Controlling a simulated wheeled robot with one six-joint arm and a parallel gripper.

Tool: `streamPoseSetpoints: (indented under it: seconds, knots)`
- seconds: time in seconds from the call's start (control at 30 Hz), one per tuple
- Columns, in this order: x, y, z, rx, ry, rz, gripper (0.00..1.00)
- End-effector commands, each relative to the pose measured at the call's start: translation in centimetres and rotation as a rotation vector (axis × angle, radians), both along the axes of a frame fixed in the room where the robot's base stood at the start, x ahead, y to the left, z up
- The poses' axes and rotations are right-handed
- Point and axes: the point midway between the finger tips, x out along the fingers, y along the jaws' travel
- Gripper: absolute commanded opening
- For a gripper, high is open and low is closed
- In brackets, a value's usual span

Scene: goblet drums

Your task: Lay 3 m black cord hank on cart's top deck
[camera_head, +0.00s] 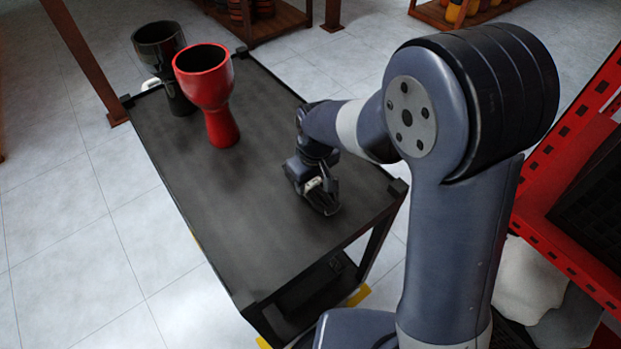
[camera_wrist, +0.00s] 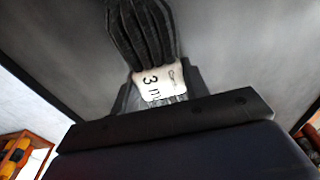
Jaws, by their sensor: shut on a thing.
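The black cord hank (camera_wrist: 140,32) has a white band (camera_wrist: 156,84) marked "3 m" and shows in the wrist view. My gripper (camera_wrist: 158,95) is shut on it around the band. In the head view my gripper (camera_head: 315,188) is low over the near right part of the cart's dark top deck (camera_head: 225,215). The hank (camera_head: 327,205) hangs at the jaws there, small and dark against the deck. I cannot tell whether it touches the deck.
A red goblet drum (camera_head: 205,85) and a black goblet drum (camera_head: 165,60) stand at the deck's far left end. The deck's middle and near left are clear. A red shelf rack (camera_head: 560,235) stands at the right. Brown posts (camera_head: 85,60) rise behind the cart at the left.

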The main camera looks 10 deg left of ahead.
Motion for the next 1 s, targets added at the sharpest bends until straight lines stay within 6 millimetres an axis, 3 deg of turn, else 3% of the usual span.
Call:
streamPoseSetpoints:
  seconds: [0.27,0.63,0.77,1.0]
  knots:
    - [0.0,0.0,0.0,0.0,0.0,0.0,0.64]
    - [0.0,0.0,0.7,0.001,-0.002,0.0,0.65]
    - [-0.1,-0.2,2.7,0.003,-0.005,0.0,0.65]
    - [-0.5,-0.6,7.9,0.004,-0.006,0.0,0.65]
